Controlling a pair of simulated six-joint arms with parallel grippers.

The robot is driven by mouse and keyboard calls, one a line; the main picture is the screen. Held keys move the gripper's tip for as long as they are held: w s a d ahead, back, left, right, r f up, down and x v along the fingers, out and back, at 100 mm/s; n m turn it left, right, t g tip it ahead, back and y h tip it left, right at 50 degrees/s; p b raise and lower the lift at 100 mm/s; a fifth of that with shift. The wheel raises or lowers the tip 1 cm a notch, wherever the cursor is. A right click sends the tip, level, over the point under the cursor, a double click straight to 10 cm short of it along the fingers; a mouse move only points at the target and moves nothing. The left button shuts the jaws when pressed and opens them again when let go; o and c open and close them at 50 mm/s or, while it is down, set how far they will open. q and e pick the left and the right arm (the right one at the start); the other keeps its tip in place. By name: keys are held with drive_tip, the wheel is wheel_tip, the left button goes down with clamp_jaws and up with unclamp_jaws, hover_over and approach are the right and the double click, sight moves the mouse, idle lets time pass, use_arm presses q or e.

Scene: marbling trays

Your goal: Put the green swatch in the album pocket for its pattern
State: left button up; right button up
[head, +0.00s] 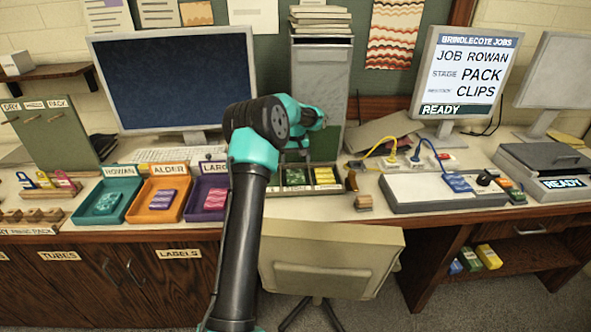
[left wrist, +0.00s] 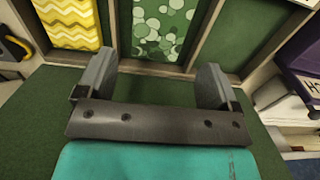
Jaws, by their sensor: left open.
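The green swatch (head: 296,176) lies in a compartment of the wooden divided box (head: 346,189). In the left wrist view the green swatch (left wrist: 160,28) shows pale bubble shapes, and a yellow zigzag swatch (left wrist: 70,22) lies in the compartment to its left. My left gripper (left wrist: 154,80) is open and empty. Its two fingers stand apart on either side of the green swatch in that view, not closed on it. In the head view my left arm hides part of the box and the gripper's fingertips. I cannot identify the album for certain. My right gripper is not in view.
Teal, orange and purple trays (head: 125,214) with swatches stand left of my arm. A monitor (head: 161,85) and grey cabinet (head: 322,85) stand behind. A grey device with cables (head: 420,203) is to the right. A chair (head: 325,262) stands in front.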

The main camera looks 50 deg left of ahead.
use_arm(q)
drive_tip(key=shift+r, duration=2.35)
